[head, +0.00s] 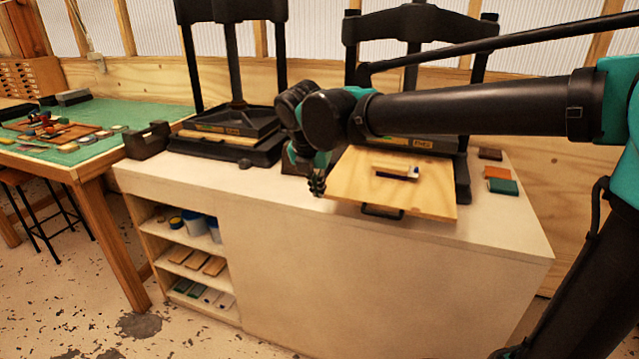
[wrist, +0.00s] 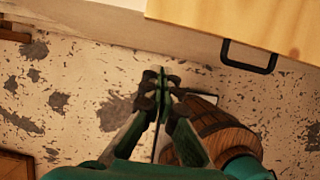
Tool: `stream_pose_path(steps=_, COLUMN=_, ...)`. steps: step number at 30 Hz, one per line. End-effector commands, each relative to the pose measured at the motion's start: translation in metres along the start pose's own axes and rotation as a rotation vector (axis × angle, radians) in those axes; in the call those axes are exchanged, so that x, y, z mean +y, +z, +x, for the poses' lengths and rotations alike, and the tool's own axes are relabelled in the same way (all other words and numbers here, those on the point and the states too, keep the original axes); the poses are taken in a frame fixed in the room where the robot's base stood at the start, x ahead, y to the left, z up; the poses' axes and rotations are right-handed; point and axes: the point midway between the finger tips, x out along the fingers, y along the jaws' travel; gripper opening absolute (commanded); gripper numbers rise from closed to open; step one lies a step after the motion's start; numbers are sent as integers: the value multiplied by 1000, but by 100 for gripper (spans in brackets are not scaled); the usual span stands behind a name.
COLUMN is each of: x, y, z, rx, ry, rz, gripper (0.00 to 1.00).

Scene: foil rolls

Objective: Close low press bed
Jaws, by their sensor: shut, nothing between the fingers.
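A light wooden press bed (head: 437,198) sticks out from the right-hand black press (head: 412,28), over the front edge of the cabinet top. Its black handle (head: 381,212) is on the front edge. A small wooden block with a pale and dark end (head: 396,172) lies on the bed. In the wrist view the bed (wrist: 255,18) and its handle (wrist: 248,66) are at the upper right. My gripper (head: 316,188) is shut and empty, left of the bed and apart from the handle. Its closed fingertips (wrist: 162,80) show over the floor. My arm hides part of the right press.
A second black press (head: 238,122) stands left on the pale cabinet (head: 375,285). A black holder (head: 148,141) sits at the cabinet's left end. Orange and green blocks (head: 503,187) lie to the right of the bed. The floor in front is open.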

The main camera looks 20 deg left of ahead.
Motion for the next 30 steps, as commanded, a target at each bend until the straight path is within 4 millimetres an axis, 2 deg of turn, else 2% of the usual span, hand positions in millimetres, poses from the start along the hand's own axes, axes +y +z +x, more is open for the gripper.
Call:
stream_pose_path(steps=9, x=0, y=0, z=62, rx=0, ry=0, rz=2, gripper=0)
stream_pose_path(steps=12, x=-1, y=18, z=66, rx=0, ry=-1, rz=4, gripper=0)
stream_pose_path(steps=18, x=0, y=34, z=72, rx=0, ry=-1, rz=2, gripper=0)
stream_pose_path(steps=30, x=0, y=37, z=73, rx=0, ry=0, rz=1, gripper=0)
